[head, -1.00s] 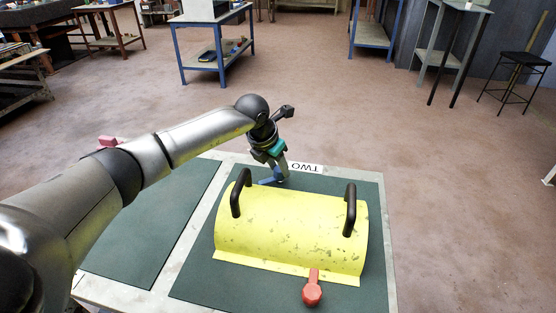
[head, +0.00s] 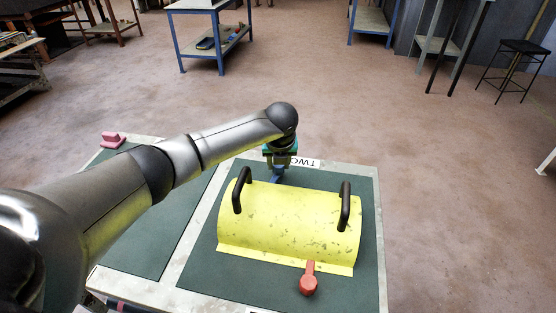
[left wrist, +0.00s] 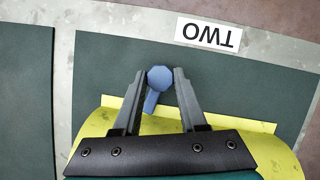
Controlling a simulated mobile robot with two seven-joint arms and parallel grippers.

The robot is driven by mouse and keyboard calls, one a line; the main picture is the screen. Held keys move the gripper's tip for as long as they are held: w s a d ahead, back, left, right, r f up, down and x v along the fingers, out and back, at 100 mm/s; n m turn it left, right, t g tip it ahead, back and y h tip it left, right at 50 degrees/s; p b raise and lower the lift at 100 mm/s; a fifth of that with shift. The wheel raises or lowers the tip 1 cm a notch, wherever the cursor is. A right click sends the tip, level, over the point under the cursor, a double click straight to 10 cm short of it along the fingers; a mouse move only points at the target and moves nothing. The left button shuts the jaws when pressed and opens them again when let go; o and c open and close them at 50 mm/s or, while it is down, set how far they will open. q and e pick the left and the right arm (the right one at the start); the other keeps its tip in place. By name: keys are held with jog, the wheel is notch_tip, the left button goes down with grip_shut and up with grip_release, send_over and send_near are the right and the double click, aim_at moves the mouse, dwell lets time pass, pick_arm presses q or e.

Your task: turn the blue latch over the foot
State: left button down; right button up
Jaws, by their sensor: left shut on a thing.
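The blue latch (left wrist: 158,80) has an eight-sided head and a short arm. In the left wrist view its arm points down to the yellow cover, and its tip lies over the edge of the cover's far foot (left wrist: 230,122). My left gripper (left wrist: 160,74) is shut on the blue latch, with one finger on each side. In the head view the left gripper (head: 279,168) points down behind the yellow cover (head: 290,222) and hides part of the blue latch (head: 277,179). My right gripper is not in view.
Two black handles (head: 345,206) rise from the cover. A red latch (head: 308,281) lies over its near foot. A "TWO" label (head: 300,162) is at the bench's far edge. A pink-red latch (head: 112,140) is at the far left. The green mat (head: 145,220) left of the cover is clear.

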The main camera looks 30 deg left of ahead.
pick_arm(q)
jog(key=shift+n+y, duration=0.4)
jog(key=shift+n, duration=0.7)
jog(key=shift+c, duration=2.2)
grip_release()
